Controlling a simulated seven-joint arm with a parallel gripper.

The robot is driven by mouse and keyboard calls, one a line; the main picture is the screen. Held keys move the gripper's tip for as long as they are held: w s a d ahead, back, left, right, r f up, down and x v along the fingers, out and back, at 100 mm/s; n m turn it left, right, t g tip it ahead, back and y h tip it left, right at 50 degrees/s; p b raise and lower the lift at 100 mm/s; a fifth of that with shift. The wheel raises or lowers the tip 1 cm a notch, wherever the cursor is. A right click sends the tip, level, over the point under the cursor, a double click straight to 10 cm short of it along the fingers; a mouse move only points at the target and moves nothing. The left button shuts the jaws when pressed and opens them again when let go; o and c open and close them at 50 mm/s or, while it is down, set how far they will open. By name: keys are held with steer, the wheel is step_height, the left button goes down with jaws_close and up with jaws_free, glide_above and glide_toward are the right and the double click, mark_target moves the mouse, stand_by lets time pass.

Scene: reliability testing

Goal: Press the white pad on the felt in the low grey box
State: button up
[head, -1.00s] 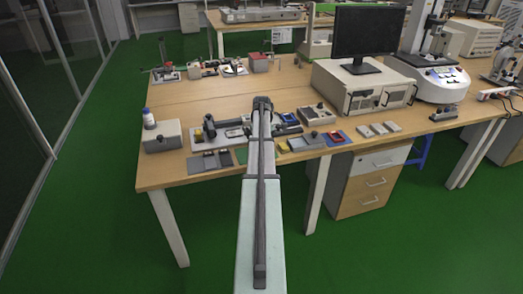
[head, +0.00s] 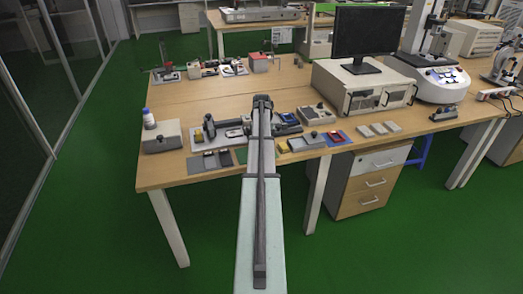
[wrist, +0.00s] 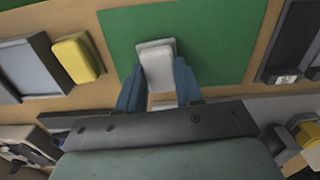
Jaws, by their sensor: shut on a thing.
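My gripper (wrist: 160,90) is shut on a white pad (wrist: 156,66), its blue fingers on either side of it. The pad is over a green mat (wrist: 215,35); I cannot tell whether it touches it. A low grey box (wrist: 30,68) with a flat blue-grey inside is at the left of the wrist view. It also shows in the head view (head: 305,142), right of my arm. I cannot make out for sure whether its inside is felt. In the head view my arm hides the gripper and the pad.
A yellow block (wrist: 77,58) lies between the green mat and the grey box. A dark tray (wrist: 290,45) is on the mat's other side. In the head view, a pale box (head: 317,115) stands behind, and a blue mat (head: 338,138) lies at the right.

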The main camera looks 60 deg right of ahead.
steer(key=shift+r, duration=2.1)
